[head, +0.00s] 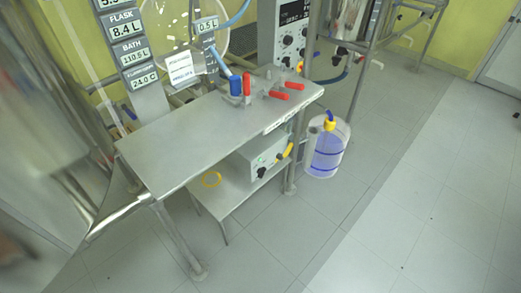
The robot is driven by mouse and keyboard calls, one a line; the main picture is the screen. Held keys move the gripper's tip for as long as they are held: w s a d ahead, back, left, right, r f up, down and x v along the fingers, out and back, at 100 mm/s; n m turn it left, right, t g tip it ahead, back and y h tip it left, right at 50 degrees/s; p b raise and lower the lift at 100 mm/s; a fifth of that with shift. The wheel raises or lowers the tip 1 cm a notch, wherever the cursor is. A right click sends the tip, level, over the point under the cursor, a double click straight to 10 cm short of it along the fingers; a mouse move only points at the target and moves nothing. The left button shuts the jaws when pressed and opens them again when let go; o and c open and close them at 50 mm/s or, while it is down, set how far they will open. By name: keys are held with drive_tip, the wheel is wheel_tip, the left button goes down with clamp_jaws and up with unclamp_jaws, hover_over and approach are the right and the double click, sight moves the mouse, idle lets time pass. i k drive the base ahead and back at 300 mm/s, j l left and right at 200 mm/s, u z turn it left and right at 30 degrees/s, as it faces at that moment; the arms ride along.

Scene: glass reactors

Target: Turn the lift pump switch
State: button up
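A pale pump-like box (265,155) sits on the low shelf (225,197) under the steel bench. Its front has a small black knob (261,172) and a green spot (261,160). I cannot read a label on it, so I cannot tell for certain that this knob is the lift pump switch. The way the knob points is too small to tell. My gripper is not in view.
The steel bench top (190,140) overhangs the box and bears red-handled valves (286,89). A yellow hose (285,151) lies by the box. A clear jug of bluish liquid (328,148) stands on the floor to the right. Open floor (420,190) lies right and front.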

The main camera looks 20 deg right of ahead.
sight(260, 171)
drive_tip(key=i+l, duration=0.4)
drive_tip(key=i, duration=0.15)
drive_tip(key=i+l+z, duration=0.15)
drive_tip(key=i+l, duration=0.3)
drive_tip(key=i, duration=0.15)
